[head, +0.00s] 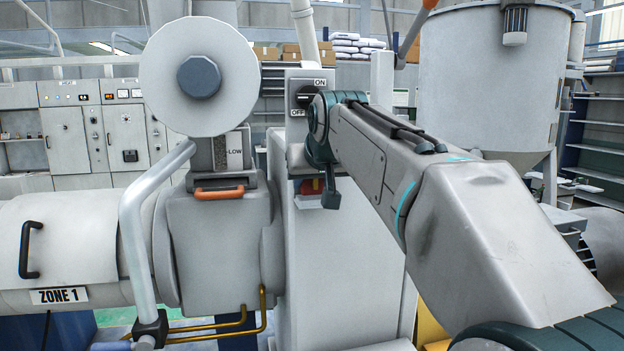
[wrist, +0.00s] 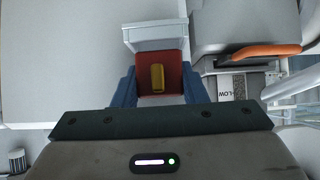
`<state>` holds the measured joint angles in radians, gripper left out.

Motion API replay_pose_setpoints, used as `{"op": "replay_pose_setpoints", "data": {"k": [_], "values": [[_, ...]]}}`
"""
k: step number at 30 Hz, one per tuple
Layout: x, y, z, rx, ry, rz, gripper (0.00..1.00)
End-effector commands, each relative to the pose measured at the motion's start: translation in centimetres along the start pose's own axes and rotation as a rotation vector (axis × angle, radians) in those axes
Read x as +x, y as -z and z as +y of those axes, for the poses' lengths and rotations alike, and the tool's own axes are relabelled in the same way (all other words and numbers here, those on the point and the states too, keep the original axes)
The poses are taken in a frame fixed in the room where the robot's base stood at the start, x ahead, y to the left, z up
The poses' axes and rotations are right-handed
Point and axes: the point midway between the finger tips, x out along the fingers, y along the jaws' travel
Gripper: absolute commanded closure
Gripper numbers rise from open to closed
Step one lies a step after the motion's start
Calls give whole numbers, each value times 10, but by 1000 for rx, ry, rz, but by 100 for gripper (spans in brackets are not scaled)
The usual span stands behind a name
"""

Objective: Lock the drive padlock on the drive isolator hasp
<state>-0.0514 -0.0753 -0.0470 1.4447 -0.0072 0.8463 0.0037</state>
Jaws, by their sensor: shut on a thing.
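A red block with a yellow piece on its face, which looks like the drive padlock (wrist: 175,60), sits between the two blue fingers of my gripper (wrist: 160,92) in the wrist view. The fingers are shut on it from both sides. In the head view, a bit of its red (head: 305,187) shows below my wrist, in front of the grey column. The drive isolator (head: 304,96), a dark rotary switch on a plate marked ON and OFF, is higher on the column. My arm partly covers it. I cannot make out the hasp or the padlock's shackle.
A pale bracket (wrist: 160,34) lies right beside the red block; I cannot tell if they touch. A bent grey pipe (head: 135,220) stands further left.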

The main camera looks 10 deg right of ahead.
Motion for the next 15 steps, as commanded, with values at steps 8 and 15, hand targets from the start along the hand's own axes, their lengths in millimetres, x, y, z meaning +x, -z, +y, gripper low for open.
{"op": "replay_pose_setpoints", "data": {"k": [8, 15], "values": [[4, -6, 0, 0, 0, 1, 100], [8, -11, 0, 0, 0, 1, 100]]}}
